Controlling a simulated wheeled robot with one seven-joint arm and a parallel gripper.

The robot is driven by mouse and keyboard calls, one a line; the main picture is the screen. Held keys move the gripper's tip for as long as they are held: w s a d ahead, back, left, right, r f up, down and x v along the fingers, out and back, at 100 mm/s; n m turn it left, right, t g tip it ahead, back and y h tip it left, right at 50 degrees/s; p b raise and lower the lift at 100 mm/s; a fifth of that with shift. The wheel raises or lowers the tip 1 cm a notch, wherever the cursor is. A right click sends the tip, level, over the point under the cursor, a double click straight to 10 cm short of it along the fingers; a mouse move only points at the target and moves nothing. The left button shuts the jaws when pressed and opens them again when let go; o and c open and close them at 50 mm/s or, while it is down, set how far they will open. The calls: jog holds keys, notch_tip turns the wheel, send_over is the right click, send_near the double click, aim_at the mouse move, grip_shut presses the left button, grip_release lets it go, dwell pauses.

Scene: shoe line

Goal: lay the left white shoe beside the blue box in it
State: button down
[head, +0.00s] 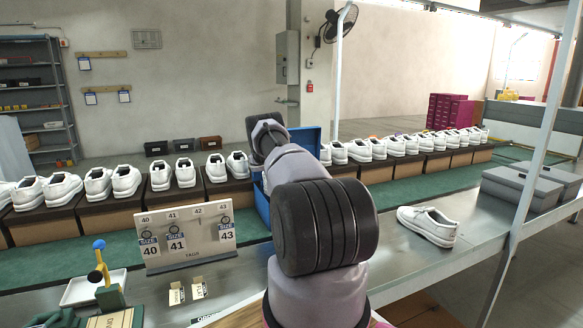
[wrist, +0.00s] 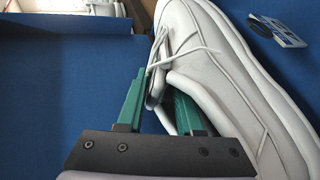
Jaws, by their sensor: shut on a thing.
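My gripper (wrist: 160,88) is shut on the collar edge of a white shoe (wrist: 225,75) in the wrist view, one green finger inside the shoe's opening and one outside. The shoe lies along the right of that view, laces up, with blue surface on both sides. It appears in or just above the blue box (wrist: 60,90); contact with its bottom cannot be told. In the head view the blue box (head: 307,138) is mostly hidden behind my arm, which also hides the gripper and the held shoe. Another white shoe (head: 428,226) lies on the metal bench to the right.
White shoes on brown boxes (head: 105,212) line the green belt behind. A size sign (head: 188,238) stands left of my arm, near a white tray (head: 92,288). Grey boxes (head: 522,188) stand at right. A tag (wrist: 277,32) lies on blue beside the held shoe.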

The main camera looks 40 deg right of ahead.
jog(key=shift+f, duration=3.4)
jog(key=shift+f, duration=0.8)
jog(key=c, duration=0.5)
grip_release()
jog(key=shift+c, duration=0.2)
jog(key=shift+o, duration=0.3)
jog(key=shift+f, duration=0.1)
jog(key=shift+a+r, duration=0.25)
jog(key=shift+a, duration=0.25)
jog(key=v, duration=1)
jog(key=shift+s+d, duration=0.1)
